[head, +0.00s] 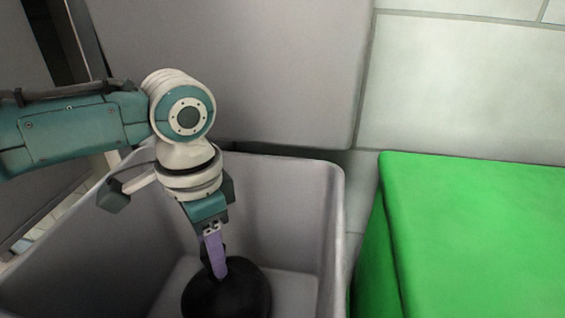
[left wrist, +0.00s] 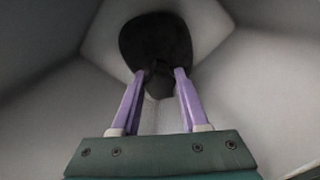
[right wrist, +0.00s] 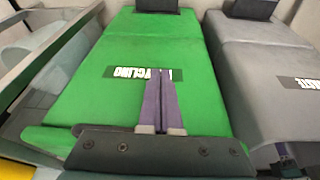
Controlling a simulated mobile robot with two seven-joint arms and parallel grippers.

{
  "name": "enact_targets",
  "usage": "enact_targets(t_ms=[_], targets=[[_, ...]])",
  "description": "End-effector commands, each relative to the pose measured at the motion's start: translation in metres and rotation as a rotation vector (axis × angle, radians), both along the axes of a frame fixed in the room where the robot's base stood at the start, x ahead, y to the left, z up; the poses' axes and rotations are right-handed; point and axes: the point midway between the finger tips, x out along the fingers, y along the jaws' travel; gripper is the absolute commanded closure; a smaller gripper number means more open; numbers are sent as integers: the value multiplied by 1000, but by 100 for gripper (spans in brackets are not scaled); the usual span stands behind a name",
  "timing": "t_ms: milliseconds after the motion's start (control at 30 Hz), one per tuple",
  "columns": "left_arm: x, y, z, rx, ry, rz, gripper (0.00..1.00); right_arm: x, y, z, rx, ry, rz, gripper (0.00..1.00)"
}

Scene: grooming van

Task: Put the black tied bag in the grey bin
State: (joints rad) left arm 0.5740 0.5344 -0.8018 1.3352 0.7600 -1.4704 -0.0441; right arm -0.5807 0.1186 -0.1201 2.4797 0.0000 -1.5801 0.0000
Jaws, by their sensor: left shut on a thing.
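The black tied bag (head: 240,295) is down inside the open grey bin (head: 300,205), low between its walls. My left gripper (head: 218,272) reaches into the bin from above and is shut on the bag's tied neck. In the left wrist view the bag (left wrist: 155,38) hangs beyond the purple fingertips (left wrist: 163,73), with its neck between them. I cannot tell whether the bag touches the bin floor. My right gripper (right wrist: 160,88) is shut and empty, and shows above a green bin in the right wrist view.
The grey bin's raised lid (head: 230,65) stands up behind its opening. A closed green bin (head: 480,235) stands to the right; its label (right wrist: 145,73) shows in the right wrist view. A pale tiled wall (head: 460,85) is behind.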

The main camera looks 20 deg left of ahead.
Motion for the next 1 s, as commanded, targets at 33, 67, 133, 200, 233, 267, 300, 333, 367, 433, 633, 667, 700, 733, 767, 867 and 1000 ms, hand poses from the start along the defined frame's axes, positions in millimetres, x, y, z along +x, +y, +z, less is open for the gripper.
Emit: enact_targets(t_ms=[33,67,133,200,233,267,300,333,367,433,633,667,700,733,767,867,1000], targets=[[0,0,-2,-1,-1,1,100,0,0,-1,1,0,-1,100],[0,0,-3,-1,-1,1,100,0,0,-1,1,0,-1,100],[0,-1,-5,-1,0,0,100,0,0,-1,1,0,-1,100],[0,-1,-7,-1,0,0,100,0,0,-2,1,-1,-1,100],[0,-1,-7,-1,0,0,100,0,0,-2,1,-1,-1,100],[0,-1,-6,-2,-1,0,100,0,0,-1,1,-1,-1,100],[0,-1,-6,-2,-1,0,100,0,0,-1,1,-1,-1,100],[0,0,-7,-1,1,0,52,0,0,-1,1,-1,-1,100],[0,0,-7,-1,1,0,49,0,0,-1,1,-1,-1,100],[0,0,-7,-1,1,0,41,0,0,-1,1,-1,-1,100],[0,0,-7,-1,1,0,26,0,0,-1,1,-1,-1,100],[0,0,-7,-1,1,0,26,0,0,-1,1,-1,-1,100],[0,0,-7,-1,1,0,26,0,0,-1,1,-1,-1,100],[0,0,-7,0,0,0,26,0,0,-1,1,-1,-1,100],[0,0,-7,0,0,0,26,0,0,-1,1,-1,-1,100],[0,0,-5,0,0,0,26,0,0,-1,0,-1,-1,100],[0,0,4,0,-1,-1,26,0,0,2,0,-1,0,100]])
